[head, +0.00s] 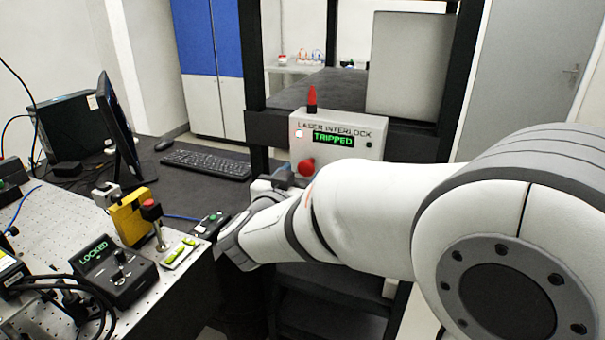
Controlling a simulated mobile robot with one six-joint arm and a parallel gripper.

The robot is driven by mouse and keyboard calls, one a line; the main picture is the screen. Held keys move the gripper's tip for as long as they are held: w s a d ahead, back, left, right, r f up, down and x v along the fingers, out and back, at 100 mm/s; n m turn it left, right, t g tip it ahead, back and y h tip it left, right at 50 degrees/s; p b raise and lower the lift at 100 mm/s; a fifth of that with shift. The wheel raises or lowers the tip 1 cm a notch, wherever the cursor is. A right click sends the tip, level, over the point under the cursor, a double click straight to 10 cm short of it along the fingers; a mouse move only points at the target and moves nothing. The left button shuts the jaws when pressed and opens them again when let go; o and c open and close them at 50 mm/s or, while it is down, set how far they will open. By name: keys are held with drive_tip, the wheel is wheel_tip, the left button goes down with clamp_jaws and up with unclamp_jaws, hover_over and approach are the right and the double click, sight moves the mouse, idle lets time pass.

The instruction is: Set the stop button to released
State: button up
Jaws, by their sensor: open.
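The interlock box (350,160) is pale grey, with a green display reading TRIPPED and a red light on top. Its round red stop button (306,167) sits low on the left of the front face. Whether the button is pressed in or out is too small to tell. My gripper (277,180) is open at the end of my arm, just below and left of the button in the picture. Its fingers are small and partly hidden by my wrist. I cannot tell whether it touches the button or the box. It appears to hold nothing.
My arm hides the area right of and below the box. A perforated optical table (190,281) at left carries a black controller reading LOCKED (115,272), a yellow block (131,217) and a red-topped post (152,212). A keyboard (205,164) and monitor (119,132) stand behind. Dark frame posts flank the box.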

drive_tip(key=v, duration=0.7)
drive_tip(key=shift+w, duration=0.1)
drive_tip(key=w+d+r+n+g+y+p, duration=0.1)
drive_tip(key=w+r+n+g+y+p, duration=0.2)
drive_tip(key=y, duration=0.6)
drive_tip(key=s+d+f+g+h+p, duration=0.1)
drive_tip(key=s+d+f+g+p, duration=0.1)
drive_tip(key=s+d, duration=0.4)
drive_tip(key=s+d+f+g+h+p, duration=0.1)
drive_tip(key=s+d+f+g+p, duration=0.1)
drive_tip(key=s+d+g, duration=0.3)
drive_tip(key=s+d+f+n+g+p, duration=0.1)
drive_tip(key=s+d+f+g+p, duration=0.1)
drive_tip(key=s+d, duration=0.6)
drive_tip(key=shift+s+f+g+h, duration=0.4)
drive_tip(key=shift+f+g, duration=0.4)
drive_tip(key=shift+g, duration=0.4)
drive_tip(key=shift+c, duration=0.3)
